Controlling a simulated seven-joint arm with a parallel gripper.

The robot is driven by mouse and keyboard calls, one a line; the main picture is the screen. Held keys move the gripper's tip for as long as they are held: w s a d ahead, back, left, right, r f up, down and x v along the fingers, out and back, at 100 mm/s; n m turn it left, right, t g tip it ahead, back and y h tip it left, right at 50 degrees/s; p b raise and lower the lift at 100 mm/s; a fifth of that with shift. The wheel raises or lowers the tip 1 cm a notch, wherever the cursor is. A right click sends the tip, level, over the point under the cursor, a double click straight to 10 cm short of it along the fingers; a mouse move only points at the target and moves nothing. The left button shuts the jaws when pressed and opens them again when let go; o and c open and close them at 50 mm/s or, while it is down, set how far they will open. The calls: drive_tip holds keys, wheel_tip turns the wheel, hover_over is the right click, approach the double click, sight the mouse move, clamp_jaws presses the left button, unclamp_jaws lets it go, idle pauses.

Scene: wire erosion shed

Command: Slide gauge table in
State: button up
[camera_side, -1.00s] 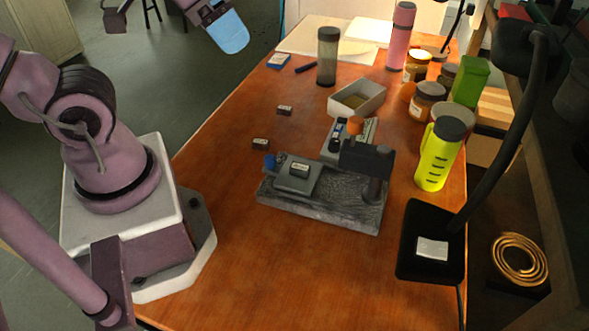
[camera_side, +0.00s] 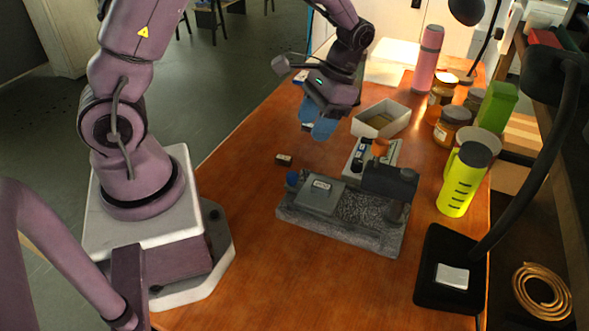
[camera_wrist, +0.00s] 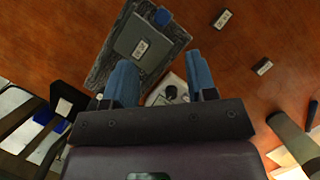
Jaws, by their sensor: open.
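The wrist view also shows the gauge table (camera_wrist: 143,42), partly behind a finger. My gripper (camera_side: 318,122) is open and empty, its blue fingers pointing down, above and behind the fixture. Both fingers show in the wrist view (camera_wrist: 161,82).
A white control box (camera_side: 393,152) stands right behind the base, and an open tray (camera_side: 382,118) behind that. A yellow bottle (camera_side: 462,182), jars (camera_side: 449,128) and a black lamp (camera_side: 445,275) line the right. A small labelled block (camera_side: 284,160) lies left. The front tabletop is clear.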

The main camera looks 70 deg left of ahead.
sight(294, 174)
drive_tip(key=x, duration=1.2)
drive_tip(key=shift+w+a+f, duration=0.15)
drive_tip(key=shift+w+f, duration=0.05)
clamp_jaws()
drive_tip(key=shift+w, duration=0.1)
